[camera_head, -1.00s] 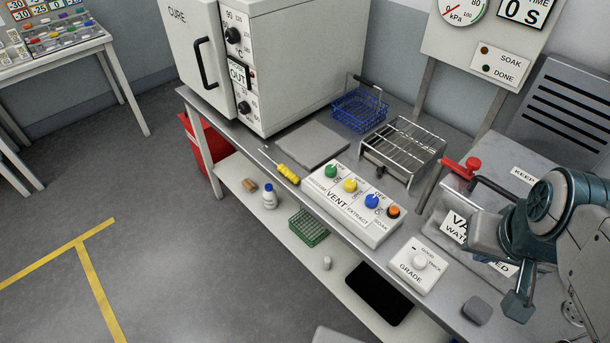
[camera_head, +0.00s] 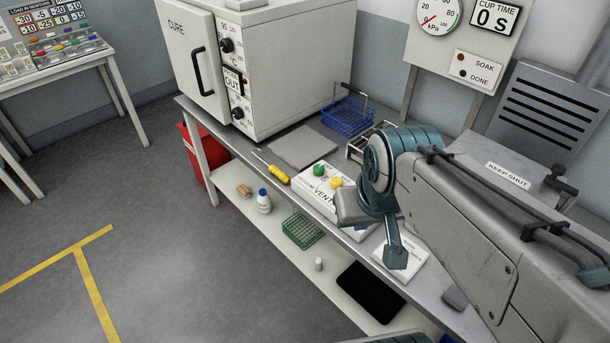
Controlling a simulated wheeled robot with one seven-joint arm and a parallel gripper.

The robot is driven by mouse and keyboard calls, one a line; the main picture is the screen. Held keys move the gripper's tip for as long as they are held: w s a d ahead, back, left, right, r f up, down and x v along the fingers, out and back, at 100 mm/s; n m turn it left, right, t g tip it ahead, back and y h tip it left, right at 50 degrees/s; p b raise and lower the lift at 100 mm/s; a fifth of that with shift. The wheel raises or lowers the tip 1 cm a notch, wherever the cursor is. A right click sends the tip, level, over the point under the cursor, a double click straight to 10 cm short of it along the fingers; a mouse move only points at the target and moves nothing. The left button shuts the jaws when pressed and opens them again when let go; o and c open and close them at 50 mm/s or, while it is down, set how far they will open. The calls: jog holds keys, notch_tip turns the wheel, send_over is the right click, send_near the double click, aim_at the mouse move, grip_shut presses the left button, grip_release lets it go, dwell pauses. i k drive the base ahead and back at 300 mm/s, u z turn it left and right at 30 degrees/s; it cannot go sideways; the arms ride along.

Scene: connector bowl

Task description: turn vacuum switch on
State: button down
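The white control panel (camera_head: 314,190) lettered VENT stands on the bench, partly covered by my arm. Its green knob (camera_head: 319,169) and yellow knob (camera_head: 337,181) show. The blue and orange knobs seen earlier are hidden, and I cannot tell which control is the vacuum switch. The end of my arm, with my gripper (camera_head: 385,225), hangs in front of the panel's right part. Its finger opening cannot be made out. The kPa gauge (camera_head: 435,18) has its needle near 0.
The CURE oven (camera_head: 285,70) stands at the back left. A grey plate (camera_head: 303,146), a blue wire basket (camera_head: 348,116) and a yellow-handled tool (camera_head: 278,174) lie near the panel. The GRADE box (camera_head: 408,262) is below my wrist. A KEEP SHUT unit (camera_head: 480,155) stands at the right.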

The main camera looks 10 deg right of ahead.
aim_at(318, 170)
jog(key=z, duration=0.05)
jog(key=k, duration=0.45)
jog(key=u, duration=0.8)
jog(key=i, duration=1.3)
jog(key=z, duration=0.85)
